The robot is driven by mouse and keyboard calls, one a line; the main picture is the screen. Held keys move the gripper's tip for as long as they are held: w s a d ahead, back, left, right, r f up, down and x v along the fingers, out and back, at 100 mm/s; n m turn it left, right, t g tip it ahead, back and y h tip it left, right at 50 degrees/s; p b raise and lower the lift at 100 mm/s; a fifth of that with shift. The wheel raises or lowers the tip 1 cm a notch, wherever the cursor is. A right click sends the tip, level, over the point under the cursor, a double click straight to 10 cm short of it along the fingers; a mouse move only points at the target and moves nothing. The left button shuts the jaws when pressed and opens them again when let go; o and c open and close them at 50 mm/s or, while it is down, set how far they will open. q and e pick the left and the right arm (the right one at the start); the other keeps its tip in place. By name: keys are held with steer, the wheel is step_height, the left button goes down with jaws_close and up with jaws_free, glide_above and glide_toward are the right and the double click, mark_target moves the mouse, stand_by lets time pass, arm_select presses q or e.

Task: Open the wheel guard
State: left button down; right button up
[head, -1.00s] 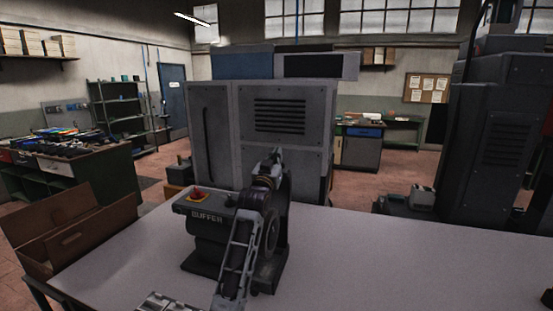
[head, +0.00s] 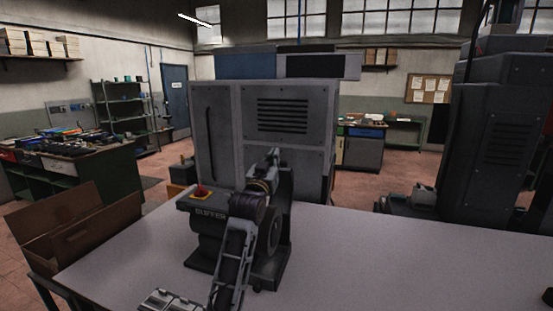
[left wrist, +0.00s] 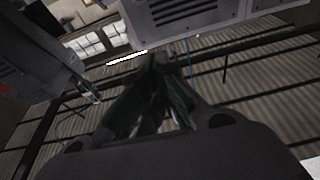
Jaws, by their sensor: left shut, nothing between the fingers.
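The dark buffer machine (head: 207,240) stands on the table, with a red button on a yellow base (head: 201,192) on its top left. Its round wheel (head: 271,238) shows at the right of my arm. A dark upright part, likely the wheel guard (head: 286,190), rises above the wheel, partly hidden by my gripper; I cannot tell how far open it is. My left gripper (head: 273,156) is shut and empty, in front of the upper part of the machine. I cannot tell if it touches it. In the left wrist view the fingers (left wrist: 157,62) come together, with nothing between them.
The light table (head: 400,260) is clear to the right of the buffer. An open cardboard box (head: 85,235) stands at the left. A small metal tray (head: 168,300) lies at the front edge. A large grey cabinet (head: 215,140) stands behind.

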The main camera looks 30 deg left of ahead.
arm_select(q)
steer(key=shift+s+d+b, duration=0.25)
steer(key=shift+s, duration=0.8)
steer(key=shift+s+d+b, duration=0.2)
steer(key=shift+s+d, duration=0.05)
steer(key=shift+s, duration=0.8)
steer(key=shift+f, duration=0.1)
